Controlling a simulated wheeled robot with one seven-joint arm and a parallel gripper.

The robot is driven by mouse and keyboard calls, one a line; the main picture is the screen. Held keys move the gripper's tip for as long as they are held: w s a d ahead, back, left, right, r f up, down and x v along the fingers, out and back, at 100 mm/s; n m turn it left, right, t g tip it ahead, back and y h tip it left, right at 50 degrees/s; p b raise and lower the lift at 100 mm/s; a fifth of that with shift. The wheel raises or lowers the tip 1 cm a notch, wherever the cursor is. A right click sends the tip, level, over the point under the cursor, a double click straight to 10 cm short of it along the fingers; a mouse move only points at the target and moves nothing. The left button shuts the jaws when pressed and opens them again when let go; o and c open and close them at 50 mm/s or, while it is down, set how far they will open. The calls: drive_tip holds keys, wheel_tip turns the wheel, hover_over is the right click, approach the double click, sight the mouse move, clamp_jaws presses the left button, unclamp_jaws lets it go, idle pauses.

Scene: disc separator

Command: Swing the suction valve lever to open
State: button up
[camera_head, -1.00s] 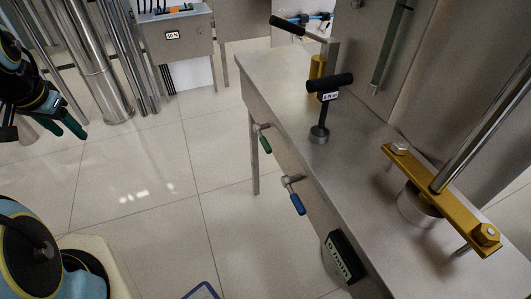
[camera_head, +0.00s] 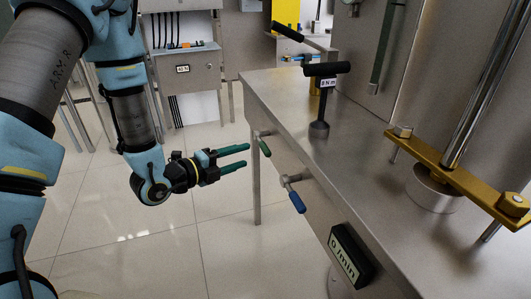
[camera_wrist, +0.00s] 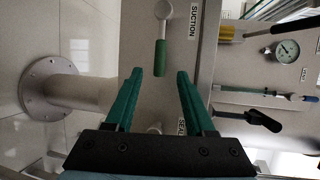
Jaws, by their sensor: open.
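The suction valve lever has a green grip (camera_head: 264,146) on a metal hub, on the front side of the steel bench. In the wrist view the green lever (camera_wrist: 160,58) hangs from its hub beside a label (camera_wrist: 193,18) reading SUCTION. My gripper (camera_head: 248,157) is open, its two green fingers pointing right toward the lever. In the wrist view my gripper (camera_wrist: 159,74) shows its fingertips apart, one to each side of the lever's lower end in the picture. I see no clear contact; the depth gap cannot be told.
A blue-handled lever (camera_head: 297,202) and a 0 l/min display (camera_head: 349,255) sit nearer on the bench (camera_head: 355,180) side. A black T-handle (camera_head: 327,69) stands on the bench top. In the wrist view a flanged pipe (camera_wrist: 75,92) is at left.

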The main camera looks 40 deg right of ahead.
sight(265, 149)
drive_tip(key=d, duration=0.3)
drive_tip(key=d+f+p, duration=0.1)
drive_tip(key=d, duration=0.2)
drive_tip(key=d+p, duration=0.1)
drive_tip(key=d, duration=0.2)
drive_tip(key=shift+w+d+f, duration=0.15)
drive_tip(key=shift+f, duration=0.15)
clamp_jaws()
idle(1.0)
